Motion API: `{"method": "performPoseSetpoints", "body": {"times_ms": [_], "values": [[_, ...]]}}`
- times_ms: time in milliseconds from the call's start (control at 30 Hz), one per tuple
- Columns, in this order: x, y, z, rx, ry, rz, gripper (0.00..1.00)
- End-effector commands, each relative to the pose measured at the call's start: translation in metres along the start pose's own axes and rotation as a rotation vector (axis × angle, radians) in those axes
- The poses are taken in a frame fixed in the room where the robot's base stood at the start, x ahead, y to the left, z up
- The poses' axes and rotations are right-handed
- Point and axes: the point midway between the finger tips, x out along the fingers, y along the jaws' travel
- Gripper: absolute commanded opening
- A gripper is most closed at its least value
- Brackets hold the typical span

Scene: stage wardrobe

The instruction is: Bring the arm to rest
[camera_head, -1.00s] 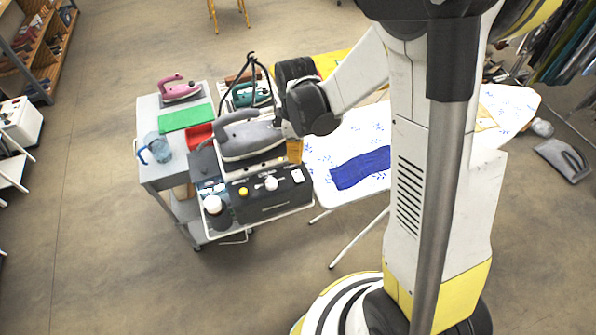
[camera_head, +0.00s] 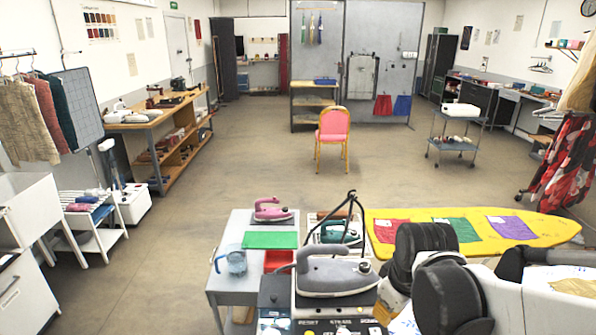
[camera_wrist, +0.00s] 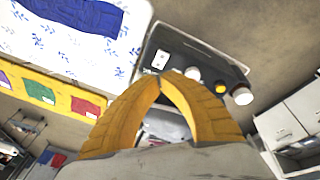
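My gripper (camera_wrist: 163,78) shows in the wrist view with its two yellow fingers leaning together, tips meeting and nothing between them. It hangs above the floor side of the work area, with a dark tray (camera_wrist: 190,58) holding small pots beyond the tips. In the head view, dark and white links of my arm fill the lower right, right of the grey iron (camera_head: 335,277). My gripper itself cannot be made out there.
A yellow board (camera_head: 400,219) with coloured cloths lies beside my arm. Open floor (camera_head: 240,168) reaches to a pink chair (camera_head: 333,127).

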Motion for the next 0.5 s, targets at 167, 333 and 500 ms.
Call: {"method": "performPoseSetpoints", "body": {"times_ms": [167, 333, 500], "values": [[0.005, -0.023, 0.033, 0.236, 0.126, 0.068, 0.0], [0.011, -0.042, 0.059, 0.441, 0.248, 0.101, 0.0], [0.016, -0.052, 0.074, 0.566, 0.327, 0.11, 0.0]]}}
